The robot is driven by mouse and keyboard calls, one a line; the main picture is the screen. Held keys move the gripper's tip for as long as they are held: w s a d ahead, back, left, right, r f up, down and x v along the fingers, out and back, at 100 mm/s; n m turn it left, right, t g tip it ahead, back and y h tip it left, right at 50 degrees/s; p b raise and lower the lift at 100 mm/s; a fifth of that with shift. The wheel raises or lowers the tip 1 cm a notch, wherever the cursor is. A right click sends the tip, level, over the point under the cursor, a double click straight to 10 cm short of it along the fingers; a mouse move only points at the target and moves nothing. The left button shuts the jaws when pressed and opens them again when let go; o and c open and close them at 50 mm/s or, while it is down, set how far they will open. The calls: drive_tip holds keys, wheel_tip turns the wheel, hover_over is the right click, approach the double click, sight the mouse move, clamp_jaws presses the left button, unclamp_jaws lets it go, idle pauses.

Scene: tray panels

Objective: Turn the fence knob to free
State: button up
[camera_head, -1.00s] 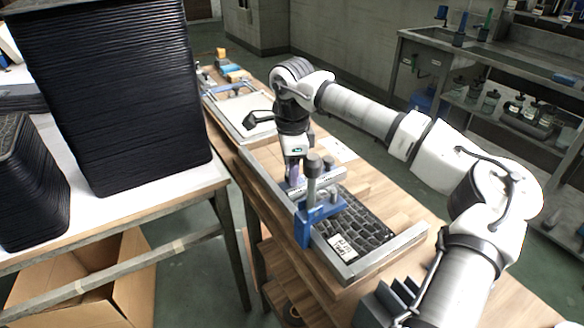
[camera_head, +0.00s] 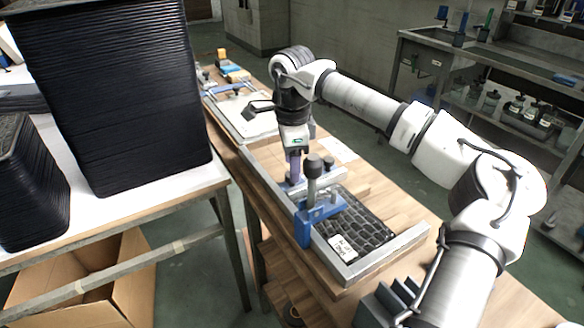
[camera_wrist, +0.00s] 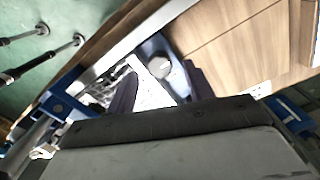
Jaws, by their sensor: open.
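In the wrist view a round grey knob (camera_wrist: 160,67) sits on a dark blue mount at the wooden frame's metal edge. My gripper (camera_wrist: 159,76) is open, with one dark finger on each side of that knob in the picture; whether either touches it I cannot tell. In the head view my gripper (camera_head: 294,178) points down over the tray frame, behind a tall dark-topped grey post (camera_head: 313,166). That post stands on a blue clamp bracket (camera_head: 320,212). The fingertips and the knob between them are largely hidden there.
The metal-edged frame (camera_head: 392,246) holds a dark textured panel (camera_head: 362,222) with a white label. A second pale panel (camera_head: 245,112) lies farther along the bench. A tall black tray stack (camera_head: 130,100) stands on the left table. Bare wood lies right of the frame.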

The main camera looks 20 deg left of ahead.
wheel_tip(320, 180, up, 12)
idle(0.3)
drive_tip(key=shift+s+f, duration=0.1)
drive_tip(key=shift+f, duration=0.1)
